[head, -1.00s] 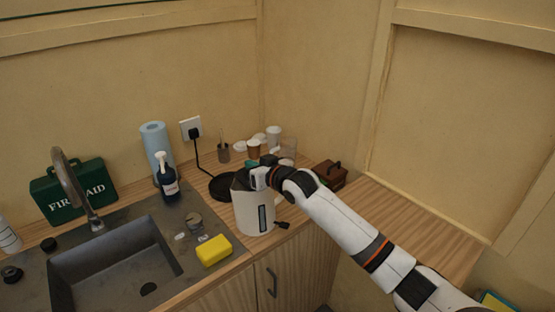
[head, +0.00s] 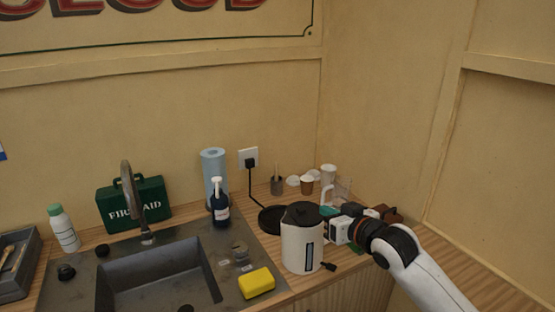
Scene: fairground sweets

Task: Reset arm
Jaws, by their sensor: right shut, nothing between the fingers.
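My right gripper (head: 333,231) is shut and empty, just right of the white kettle (head: 300,246). The gripper overlaps the kettle's right side in the picture, and I cannot tell whether they touch. The kettle stands upright on the wooden counter (head: 262,196) near its front edge, with its black lid closed. It is off its round black base (head: 271,221), which lies behind it to the left. My left gripper is not in view.
A yellow sponge (head: 257,283) lies by the sink (head: 160,275). A soap bottle (head: 220,206), blue paper roll (head: 213,170) and green first-aid case (head: 118,207) stand behind. Cups (head: 307,185) crowd the corner behind my gripper. The wall (head: 390,110) bounds the right side.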

